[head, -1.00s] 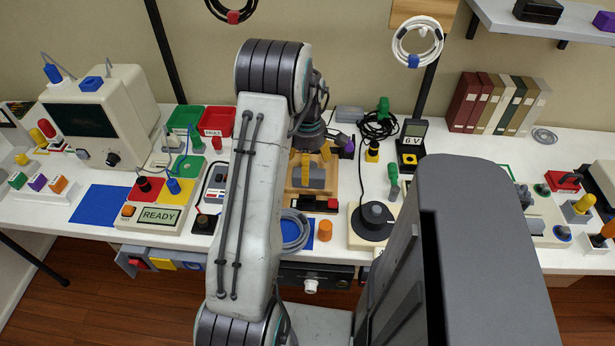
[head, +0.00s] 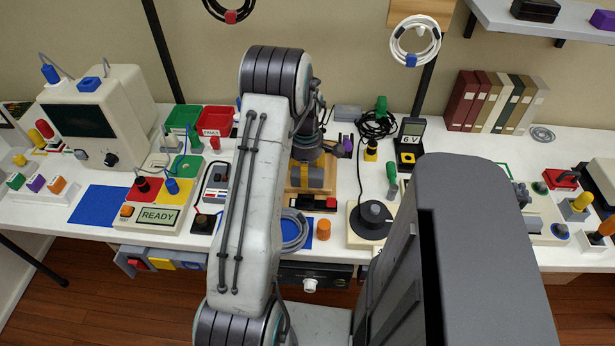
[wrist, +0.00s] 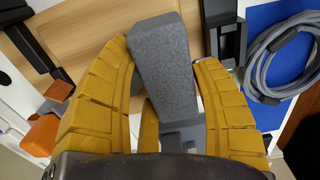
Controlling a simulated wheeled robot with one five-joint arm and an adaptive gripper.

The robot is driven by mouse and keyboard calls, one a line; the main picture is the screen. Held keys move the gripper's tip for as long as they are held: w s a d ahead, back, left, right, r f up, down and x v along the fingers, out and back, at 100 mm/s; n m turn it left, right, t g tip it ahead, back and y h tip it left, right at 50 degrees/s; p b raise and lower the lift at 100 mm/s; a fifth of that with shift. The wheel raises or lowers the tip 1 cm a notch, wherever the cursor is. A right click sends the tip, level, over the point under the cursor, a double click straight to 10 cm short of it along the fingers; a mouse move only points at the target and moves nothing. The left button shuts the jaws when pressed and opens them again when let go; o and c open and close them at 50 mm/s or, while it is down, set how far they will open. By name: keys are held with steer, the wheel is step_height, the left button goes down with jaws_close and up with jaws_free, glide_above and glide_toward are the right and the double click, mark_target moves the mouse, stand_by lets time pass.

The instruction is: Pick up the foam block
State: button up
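The foam block (wrist: 165,75) is a grey speckled block standing out from a wooden board (wrist: 85,35) in the wrist view. In the head view the block (head: 316,177) shows small below my wrist, on the wooden board (head: 327,187). My gripper (wrist: 165,48) has yellow segmented fingers, one on each side of the block. The left finger lies very close to or against the block. A narrow gap shows between the block and the right finger. In the head view my gripper (head: 315,172) is low over the board. The block's lower end is partly hidden.
A coiled grey cable (head: 294,230) lies on a blue mat in front of the board, beside an orange cylinder (head: 323,229). A black part with a red button (head: 318,203) sits just in front. A round dark knob device (head: 370,220) stands to the right.

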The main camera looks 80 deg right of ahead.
steer(key=c, duration=0.5)
steer(key=shift+o, duration=0.2)
steer(key=shift+r, duration=0.1)
steer(key=shift+r, duration=0.45)
step_height(320, 180, up, 3)
steer(key=shift+s+d+r, duration=0.1)
steer(key=shift+s+r, duration=0.05)
steer(key=shift+r, duration=0.05)
steer(key=s+d+r, duration=0.3)
steer(key=s+r, duration=0.3)
steer(key=s, duration=0.4)
steer(key=shift+s+d+r, duration=0.2)
steer(key=shift+s+r, duration=0.05)
steer(key=shift+s, duration=0.15)
stand_by(0.9)
